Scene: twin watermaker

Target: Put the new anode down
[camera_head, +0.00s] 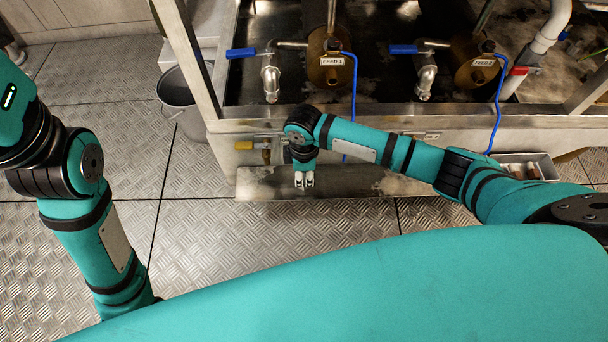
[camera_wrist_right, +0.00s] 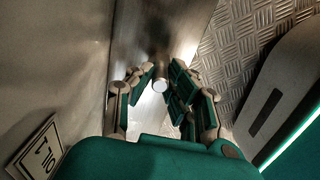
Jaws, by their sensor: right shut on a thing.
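My right gripper (camera_head: 304,181) points down in front of the metal frame, over the bare metal ledge (camera_head: 365,184). In the right wrist view its two fingers (camera_wrist_right: 162,90) close around a small grey rod with a pale round end, which I take to be the new anode (camera_wrist_right: 160,87). In the head view the anode is hidden or too small to make out. I cannot tell whether it touches the ledge. My left arm is at the left, but its gripper is out of sight.
A shallow metal tray (camera_head: 545,166) with small pieces stands at the right, partly behind my right arm. A grey bucket (camera_head: 183,103) stands on the floor at the left. Two brass housings (camera_head: 328,72) with blue-handled valves are above the frame. A label plate (camera_wrist_right: 40,148) shows in the wrist view.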

